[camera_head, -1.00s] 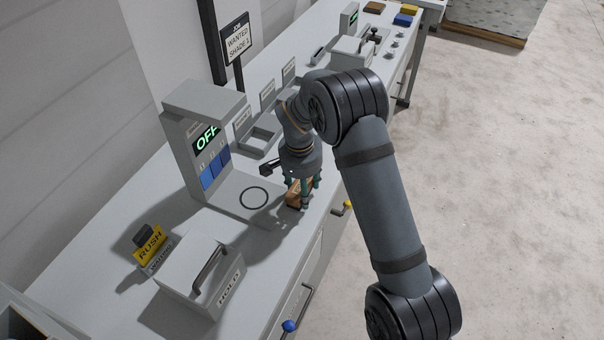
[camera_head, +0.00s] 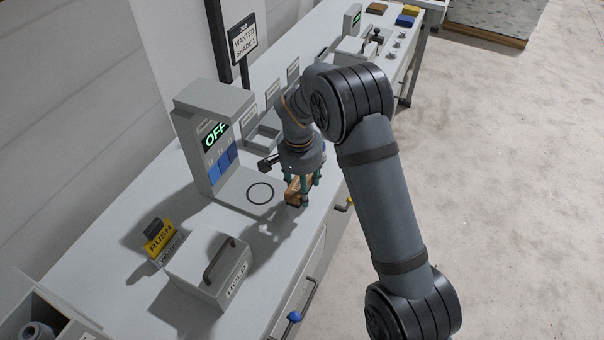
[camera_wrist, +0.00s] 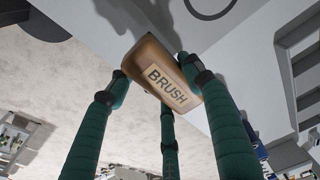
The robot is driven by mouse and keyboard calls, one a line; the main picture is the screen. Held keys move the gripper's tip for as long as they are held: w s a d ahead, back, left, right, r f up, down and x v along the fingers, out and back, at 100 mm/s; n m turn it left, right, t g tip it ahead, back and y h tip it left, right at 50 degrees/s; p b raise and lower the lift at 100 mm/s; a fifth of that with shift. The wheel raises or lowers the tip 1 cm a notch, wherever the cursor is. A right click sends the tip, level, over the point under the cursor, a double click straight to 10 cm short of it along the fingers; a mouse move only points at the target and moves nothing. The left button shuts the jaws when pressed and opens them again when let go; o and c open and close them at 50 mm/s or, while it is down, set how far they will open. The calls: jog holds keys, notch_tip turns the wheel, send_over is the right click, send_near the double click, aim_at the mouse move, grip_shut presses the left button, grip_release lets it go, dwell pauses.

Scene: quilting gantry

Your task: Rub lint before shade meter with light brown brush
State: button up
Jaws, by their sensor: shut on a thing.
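A light brown brush (camera_wrist: 160,75) marked BRUSH sits between the green fingers of my gripper (camera_wrist: 155,85) in the wrist view. My gripper is shut on it. In the head view the brush (camera_head: 293,192) is low over the bench, to the right of the shade meter's ring. I cannot tell whether it touches the bench top. The shade meter (camera_head: 213,140) is a grey upright housing with a base plate, a display reading OFF and blue buttons. A black ring (camera_head: 260,193) marks its base. I cannot make out any lint.
A grey box lid marked HOLD (camera_head: 210,266) with a handle and a yellow RUSH sign (camera_head: 160,240) stand nearer on the bench. A WANTED SHADE sign (camera_head: 243,38) rises behind the meter. Small trays (camera_head: 262,138) line the bench farther back. Floor is open at right.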

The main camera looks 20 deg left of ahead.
jog(key=shift+r+p, duration=0.95)
jog(key=shift+r, duration=0.95)
jog(key=shift+s, duration=0.1)
